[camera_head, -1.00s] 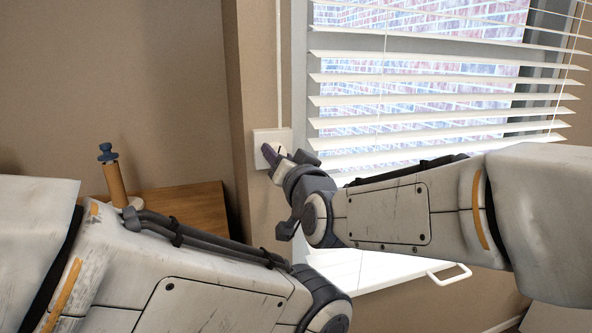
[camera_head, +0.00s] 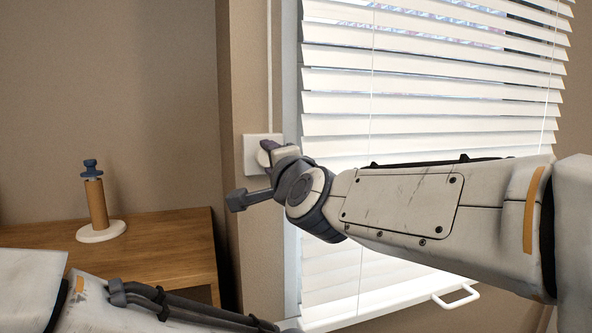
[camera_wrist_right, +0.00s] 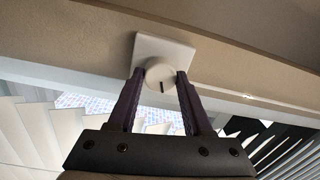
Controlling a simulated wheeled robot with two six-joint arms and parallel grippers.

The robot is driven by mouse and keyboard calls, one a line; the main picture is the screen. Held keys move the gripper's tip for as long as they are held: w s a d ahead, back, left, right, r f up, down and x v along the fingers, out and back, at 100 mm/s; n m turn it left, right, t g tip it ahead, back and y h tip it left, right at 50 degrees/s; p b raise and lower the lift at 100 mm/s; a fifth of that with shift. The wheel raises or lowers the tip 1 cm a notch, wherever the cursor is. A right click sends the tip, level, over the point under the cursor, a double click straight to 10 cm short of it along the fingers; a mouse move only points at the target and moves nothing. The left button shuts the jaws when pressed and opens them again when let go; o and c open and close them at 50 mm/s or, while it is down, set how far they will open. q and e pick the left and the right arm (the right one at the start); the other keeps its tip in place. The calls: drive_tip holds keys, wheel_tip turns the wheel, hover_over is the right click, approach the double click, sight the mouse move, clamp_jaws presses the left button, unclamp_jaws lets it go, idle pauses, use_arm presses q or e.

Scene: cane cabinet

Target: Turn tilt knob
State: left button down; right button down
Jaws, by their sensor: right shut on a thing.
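The tilt knob (camera_wrist_right: 160,76) is a round white dial with a dark mark, on a square white wall plate (camera_head: 251,163) left of the window. My right gripper (camera_head: 268,150) is at the plate and mostly hides the knob in the head view. In the right wrist view, its two dark fingers stand on either side of the knob and are shut on it. The white blind (camera_head: 430,92) has its slats tilted nearly closed, with slim strips of outdoors at the top. My left gripper is out of view; only part of that arm shows at lower left.
A wooden cabinet (camera_head: 150,250) stands at the left, with an upright wooden holder (camera_head: 96,203) on a white round base. A white cord (camera_head: 269,60) runs up from the plate. A white handle (camera_head: 457,296) sticks out below the blind.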

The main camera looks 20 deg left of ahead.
drive_tip(key=shift+f+m+b, duration=0.1)
drive_tip(key=shift+m+b, duration=0.2)
drive_tip(key=shift+m, duration=0.4)
drive_tip(key=shift+c, duration=1.6)
unclamp_jaws()
drive_tip(key=v, duration=1)
drive_tip(key=shift+s, duration=0.2)
drive_tip(key=shift+w+d+f, duration=0.1)
drive_tip(key=shift+d, duration=0.05)
